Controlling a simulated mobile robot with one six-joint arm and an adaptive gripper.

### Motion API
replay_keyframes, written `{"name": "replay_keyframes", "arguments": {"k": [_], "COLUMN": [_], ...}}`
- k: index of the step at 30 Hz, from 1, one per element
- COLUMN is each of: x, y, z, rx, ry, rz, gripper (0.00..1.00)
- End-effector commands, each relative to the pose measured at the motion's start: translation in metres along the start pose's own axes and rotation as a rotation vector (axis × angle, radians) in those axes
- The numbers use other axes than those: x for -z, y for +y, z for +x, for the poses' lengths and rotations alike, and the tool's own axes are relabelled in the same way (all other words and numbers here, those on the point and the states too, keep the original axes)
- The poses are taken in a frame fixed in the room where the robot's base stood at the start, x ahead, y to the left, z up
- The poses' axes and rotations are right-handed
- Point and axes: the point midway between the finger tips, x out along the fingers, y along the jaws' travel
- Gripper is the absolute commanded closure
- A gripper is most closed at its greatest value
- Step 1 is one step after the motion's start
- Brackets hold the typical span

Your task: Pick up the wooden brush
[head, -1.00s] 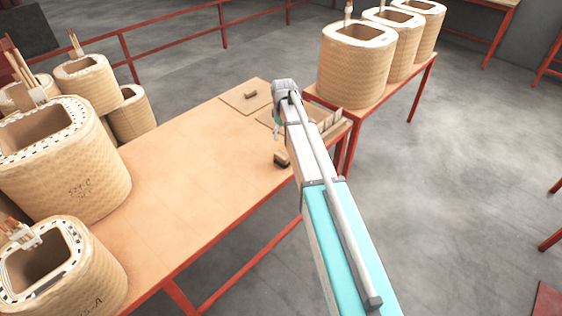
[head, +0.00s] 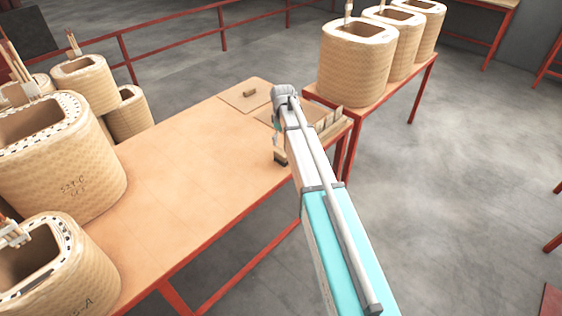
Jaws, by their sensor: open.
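The wooden brush (head: 281,159), a small brown block with a darker lower part, lies on the wooden table (head: 190,165) near its right edge. My gripper (head: 277,144) is small in the head view and hangs below the wrist, just over the brush. It is open. The fingers are partly hidden by the arm and too small to show whether they touch the brush.
A small wooden block (head: 250,93) lies on a thin board (head: 238,98) at the back of the table. Upright wooden pieces (head: 329,120) stand beside my arm. Large coils (head: 55,165) crowd the left; another coil (head: 354,65) stands behind right. The table's middle is clear.

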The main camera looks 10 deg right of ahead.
Motion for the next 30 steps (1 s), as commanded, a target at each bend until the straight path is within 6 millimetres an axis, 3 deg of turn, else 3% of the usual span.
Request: {"name": "replay_keyframes", "arguments": {"k": [15,30], "x": [0.001,0.001], "y": [-0.001,-0.001], "z": [0.040,0.043], "rx": [0.000,0.000], "ry": [0.000,0.000], "rz": [-0.001,-0.002], "gripper": [0.03,0.03]}}
